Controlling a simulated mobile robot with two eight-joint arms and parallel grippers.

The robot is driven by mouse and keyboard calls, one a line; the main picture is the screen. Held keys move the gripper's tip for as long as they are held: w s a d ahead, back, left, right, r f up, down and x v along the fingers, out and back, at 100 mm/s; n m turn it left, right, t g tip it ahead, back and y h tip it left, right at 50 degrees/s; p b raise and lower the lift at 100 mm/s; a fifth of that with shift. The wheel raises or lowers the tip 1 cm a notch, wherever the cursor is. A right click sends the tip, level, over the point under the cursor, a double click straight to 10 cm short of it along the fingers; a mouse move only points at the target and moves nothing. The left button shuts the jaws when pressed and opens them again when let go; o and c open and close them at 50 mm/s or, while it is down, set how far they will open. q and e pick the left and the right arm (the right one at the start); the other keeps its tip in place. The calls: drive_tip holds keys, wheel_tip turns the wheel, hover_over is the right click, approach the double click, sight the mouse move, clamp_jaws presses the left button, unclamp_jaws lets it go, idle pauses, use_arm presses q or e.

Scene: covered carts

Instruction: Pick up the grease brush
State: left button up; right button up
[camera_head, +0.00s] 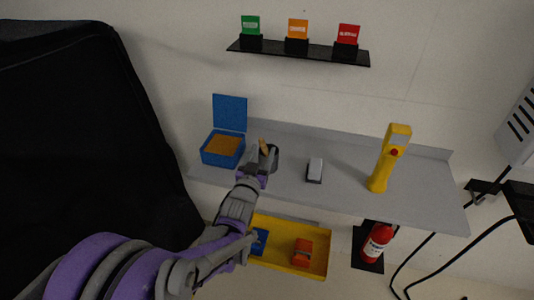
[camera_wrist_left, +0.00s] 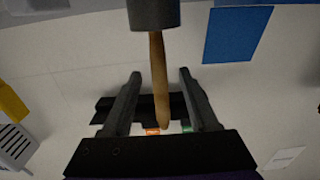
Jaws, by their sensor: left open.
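The grease brush (camera_head: 263,146) has a wooden handle that sticks up from a dark cup (camera_head: 273,158) on the grey shelf. In the left wrist view, the handle (camera_wrist_left: 158,75) comes out of the dark cup (camera_wrist_left: 153,14) at the top edge. My left gripper (camera_head: 256,163) is at the cup, partly covering it in the head view. In the wrist view its two fingers (camera_wrist_left: 160,95) are apart, with the handle showing between them and a gap on each side. The brush's other end is hidden in the cup. My right gripper is not in view.
On the grey shelf (camera_head: 339,193) are an open blue box (camera_head: 222,160), a small grey-and-black block (camera_head: 315,170) and a yellow handheld device (camera_head: 384,170). A yellow tray (camera_head: 279,264) is below. A black rack (camera_head: 270,51) hangs above. A black-covered cart (camera_head: 80,130) stands left.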

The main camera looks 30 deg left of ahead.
use_arm(q)
drive_tip(key=p+x, duration=0.1)
drive_tip(key=x, duration=0.4)
drive_tip(key=shift+w+r, duration=0.1)
drive_tip(key=shift+w, duration=0.2)
drive_tip(key=shift+s, duration=0.15)
drive_tip(key=shift+r, duration=0.1)
drive_tip(key=shift+c, duration=1)
clamp_jaws()
